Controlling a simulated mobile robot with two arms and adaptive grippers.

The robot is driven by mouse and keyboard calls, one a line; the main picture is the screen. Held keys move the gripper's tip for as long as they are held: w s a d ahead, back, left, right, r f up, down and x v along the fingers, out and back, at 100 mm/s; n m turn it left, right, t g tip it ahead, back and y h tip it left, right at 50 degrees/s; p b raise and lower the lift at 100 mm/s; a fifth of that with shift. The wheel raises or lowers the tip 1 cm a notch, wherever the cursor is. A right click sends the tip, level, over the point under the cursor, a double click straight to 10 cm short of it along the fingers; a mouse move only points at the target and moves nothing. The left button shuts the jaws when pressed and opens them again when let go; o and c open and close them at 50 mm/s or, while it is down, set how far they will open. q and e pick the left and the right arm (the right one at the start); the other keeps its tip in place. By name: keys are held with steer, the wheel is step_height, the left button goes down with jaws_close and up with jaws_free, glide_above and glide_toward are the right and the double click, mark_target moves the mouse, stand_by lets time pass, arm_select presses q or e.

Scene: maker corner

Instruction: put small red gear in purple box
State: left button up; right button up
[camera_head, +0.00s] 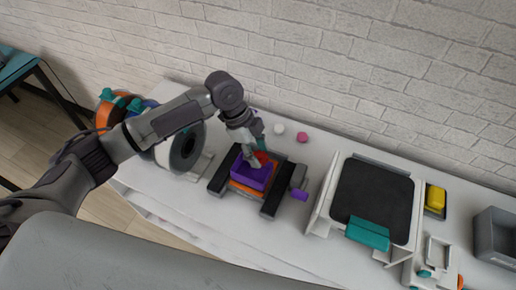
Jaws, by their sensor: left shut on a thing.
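The purple box (249,176) stands on an orange plate between dark rails, near the middle of the white table. My left gripper (257,160) comes down over the box's far side. It is shut on a small red thing, the small red gear (263,157), which shows just at the fingertips by the box's far rim. Whether the gear is inside the box or above it, I cannot tell. My fingers hide part of the gear and the box. My right gripper is not in view.
Filament spools (186,146) stand to the left on the white table (225,233). A white and a pink small thing (302,137) lie behind the box. A purple cylinder (299,195) sits to its right. A printer with a black bed (372,200) and a grey bin (495,238) stand further right.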

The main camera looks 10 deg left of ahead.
arm_select(q)
steer(key=shift+f, duration=0.3)
steer(key=shift+f+b, duration=0.5)
steer(key=shift+b, duration=0.3)
step_height(320, 180, down, 3)
steer(key=b, duration=0.3)
steer(key=shift+f, duration=0.35)
steer(key=shift+f+b, duration=0.55)
steer(key=shift+f, duration=0.65)
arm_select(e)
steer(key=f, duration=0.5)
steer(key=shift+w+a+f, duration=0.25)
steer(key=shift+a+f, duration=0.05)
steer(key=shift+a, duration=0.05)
arm_select(q)
steer(key=o, duration=1)
steer(key=shift+c, duration=0.2)
steer(key=shift+w, duration=0.1)
